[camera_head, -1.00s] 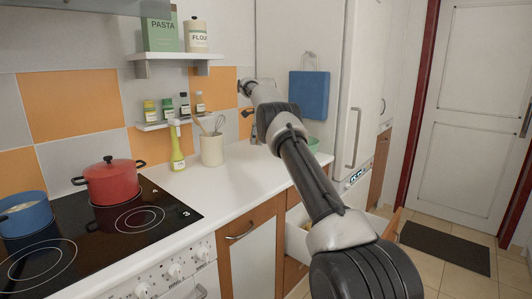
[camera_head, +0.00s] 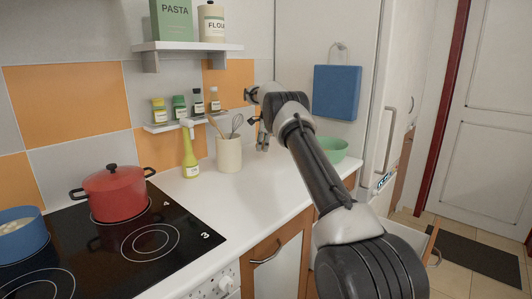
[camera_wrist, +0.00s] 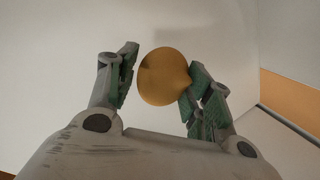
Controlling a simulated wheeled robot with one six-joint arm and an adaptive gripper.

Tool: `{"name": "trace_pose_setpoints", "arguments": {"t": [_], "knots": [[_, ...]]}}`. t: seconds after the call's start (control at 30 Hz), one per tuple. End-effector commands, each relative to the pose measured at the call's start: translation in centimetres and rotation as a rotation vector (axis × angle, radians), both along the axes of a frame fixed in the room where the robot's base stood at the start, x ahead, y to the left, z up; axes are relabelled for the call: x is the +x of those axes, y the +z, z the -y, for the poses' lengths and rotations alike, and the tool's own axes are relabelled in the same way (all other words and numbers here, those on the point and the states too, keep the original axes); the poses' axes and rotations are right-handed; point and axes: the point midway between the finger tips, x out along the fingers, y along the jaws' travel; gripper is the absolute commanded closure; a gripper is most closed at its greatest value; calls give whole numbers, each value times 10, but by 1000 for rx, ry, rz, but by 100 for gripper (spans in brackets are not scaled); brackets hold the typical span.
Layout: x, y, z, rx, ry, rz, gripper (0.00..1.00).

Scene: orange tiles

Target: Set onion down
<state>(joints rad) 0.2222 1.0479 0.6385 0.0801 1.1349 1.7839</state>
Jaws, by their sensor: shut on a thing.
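The onion (camera_wrist: 164,76) is a round yellow-brown thing between the two fingers of my gripper in the wrist view. It touches the right finger; a small gap seems to show beside the left finger. My gripper (camera_head: 263,138) is shut on it. In the head view the gripper points down over the back of the white countertop (camera_head: 265,198), right of the utensil crock. The onion cannot be made out there, and its height above the counter is unclear.
The utensil crock (camera_head: 229,154) and a yellow-green bottle (camera_head: 190,158) stand left of the gripper. A green bowl (camera_head: 333,148) stands to the right, partly behind my arm. A red pot (camera_head: 114,194) and blue pot (camera_head: 20,235) are on the stove. The front counter is clear.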

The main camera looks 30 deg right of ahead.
Motion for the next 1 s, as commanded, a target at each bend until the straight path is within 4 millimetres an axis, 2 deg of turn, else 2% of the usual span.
{"name": "trace_pose_setpoints", "arguments": {"t": [0.3,0.63,0.67,0.73,0.77,1.0], "knots": [[0,-38,0,0,0,-1,75],[0,-42,0,0,0,1,75],[0,-41,0,0,0,1,44],[0,-41,0,0,0,1,31],[0,-41,0,0,0,1,27],[0,-41,0,0,0,1,27]]}}
